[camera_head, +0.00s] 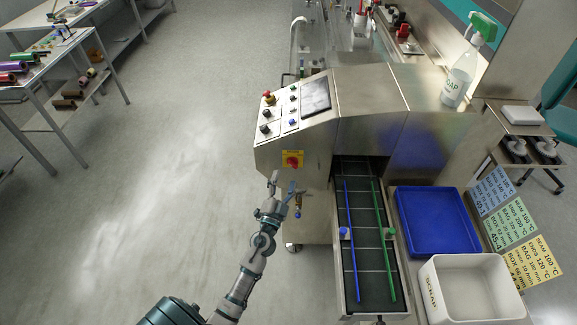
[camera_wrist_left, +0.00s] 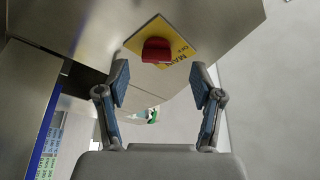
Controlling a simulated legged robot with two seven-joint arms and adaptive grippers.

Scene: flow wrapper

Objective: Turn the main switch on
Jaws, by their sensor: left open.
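The main switch (camera_head: 292,161) is a red knob on a yellow plate, on the lower front of the machine's control cabinet. In the left wrist view the red knob (camera_wrist_left: 156,50) sits on its yellow plate (camera_wrist_left: 180,42), with the letters "MAIN" and "OFF" partly readable. Nothing is held. My right gripper does not show.
The control panel (camera_head: 285,112) with a screen, buttons and a red emergency knob is above the switch. A conveyor (camera_head: 367,275) with blue and green rails, a blue tray (camera_head: 405,235) and a white box (camera_head: 437,300) stand to the right. The floor (camera_head: 190,150) at left is clear.

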